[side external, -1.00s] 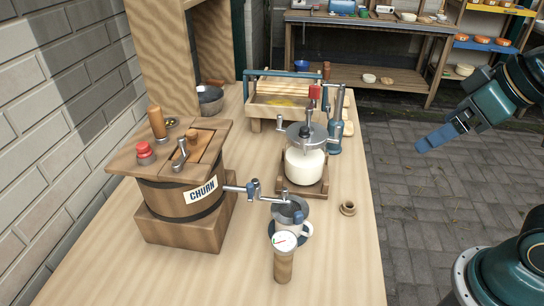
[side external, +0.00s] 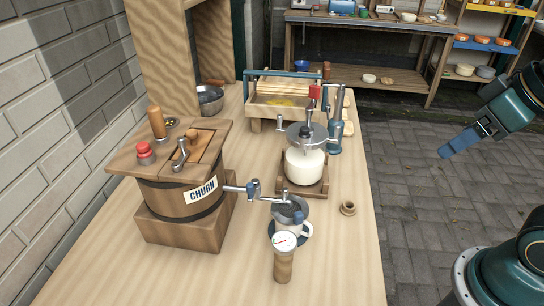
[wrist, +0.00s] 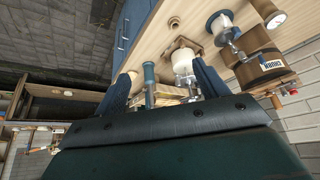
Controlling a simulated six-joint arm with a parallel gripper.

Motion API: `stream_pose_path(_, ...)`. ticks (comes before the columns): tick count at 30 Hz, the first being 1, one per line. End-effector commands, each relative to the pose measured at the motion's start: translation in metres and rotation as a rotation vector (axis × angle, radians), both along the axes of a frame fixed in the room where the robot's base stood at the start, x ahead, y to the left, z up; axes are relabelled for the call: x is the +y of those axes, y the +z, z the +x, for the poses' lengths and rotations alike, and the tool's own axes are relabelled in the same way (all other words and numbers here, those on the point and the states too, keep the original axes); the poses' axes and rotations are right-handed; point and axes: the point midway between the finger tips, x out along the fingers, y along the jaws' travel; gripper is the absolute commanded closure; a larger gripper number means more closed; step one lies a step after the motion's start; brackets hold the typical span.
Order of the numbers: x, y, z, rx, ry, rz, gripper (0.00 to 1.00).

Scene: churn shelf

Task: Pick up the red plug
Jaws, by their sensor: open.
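A red plug (side external: 146,149) with a rounded top sits upright in a grey collar on the wooden lid of the churn (side external: 180,195), at its left front. In the wrist view a small red spot by the churn at the right edge looks like the plug (wrist: 293,91). My gripper (side external: 445,153) is out over the paved floor to the right of the table, far from the plug. In the wrist view my gripper (wrist: 163,85) is open, its two blue fingers spread apart with nothing gripped.
A grey crank (side external: 181,155) and a wooden peg (side external: 156,122) stand near the plug. A milk jar (side external: 305,165), a blue press with a red block (side external: 314,91), a cup (side external: 289,231) and a gauge (side external: 284,258) occupy the table. The front right tabletop is mostly clear.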

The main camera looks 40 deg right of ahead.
Motion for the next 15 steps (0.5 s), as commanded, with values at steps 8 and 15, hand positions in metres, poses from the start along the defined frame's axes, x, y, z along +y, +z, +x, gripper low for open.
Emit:
stream_pose_path(8,0.0,0.0,0.0001,0.0,0.0,0.0,0.55)
stream_pose_path(15,0.001,0.0027,0.0029,-0.001,0.005,-0.001,0.55)
